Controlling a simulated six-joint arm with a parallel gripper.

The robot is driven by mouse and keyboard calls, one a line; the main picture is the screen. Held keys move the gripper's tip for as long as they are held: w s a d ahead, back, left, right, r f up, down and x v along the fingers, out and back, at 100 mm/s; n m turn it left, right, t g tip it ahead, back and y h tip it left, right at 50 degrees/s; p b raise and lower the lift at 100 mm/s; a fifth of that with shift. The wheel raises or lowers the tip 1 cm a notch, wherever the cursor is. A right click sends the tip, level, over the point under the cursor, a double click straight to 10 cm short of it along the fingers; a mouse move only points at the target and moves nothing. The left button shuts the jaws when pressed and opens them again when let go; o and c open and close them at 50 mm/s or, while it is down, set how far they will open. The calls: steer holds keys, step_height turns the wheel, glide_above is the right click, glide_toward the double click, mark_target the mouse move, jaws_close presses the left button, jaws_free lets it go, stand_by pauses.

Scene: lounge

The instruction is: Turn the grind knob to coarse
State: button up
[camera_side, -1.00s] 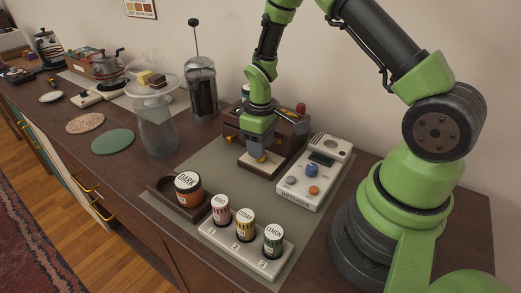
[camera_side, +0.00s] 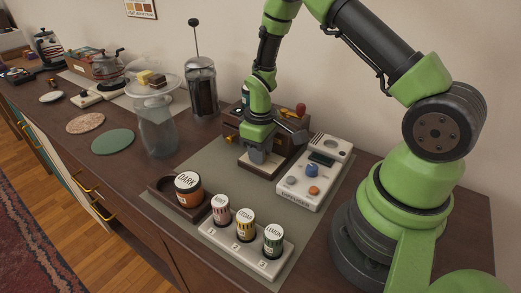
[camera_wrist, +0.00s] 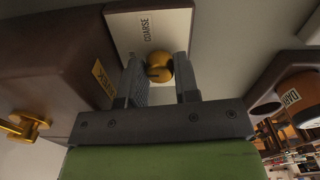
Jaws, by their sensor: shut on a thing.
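The grind knob (camera_wrist: 158,66) is a small round brass knob with a dark mark on its face. It stands on a cream plate (camera_wrist: 122,32) at the foot of the brown wooden grinder (camera_side: 288,128). The word COARSE (camera_wrist: 146,30) is printed on the plate, above the knob in the wrist view. My gripper (camera_wrist: 158,61) is shut on the knob, with one finger on each side. In the side view my gripper (camera_side: 257,156) points down over the plate, and its fingers hide the knob there.
A DARK jar (camera_side: 188,189) sits in a brown tray in front, beside a white rack (camera_side: 247,252) of small labelled jars. A glass stand (camera_side: 157,133) is at left. Grey mat (camera_side: 207,158) lies bare left of the gripper.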

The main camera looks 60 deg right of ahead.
steer(key=shift+m, duration=0.3)
steer(key=m, duration=0.6)
steer(key=shift+m, duration=0.3)
steer(key=m, duration=0.6)
steer(key=shift+m, duration=0.3)
steer(key=o, duration=0.7)
steer(key=shift+c, duration=0.2)
step_height(320, 180, up, 10)
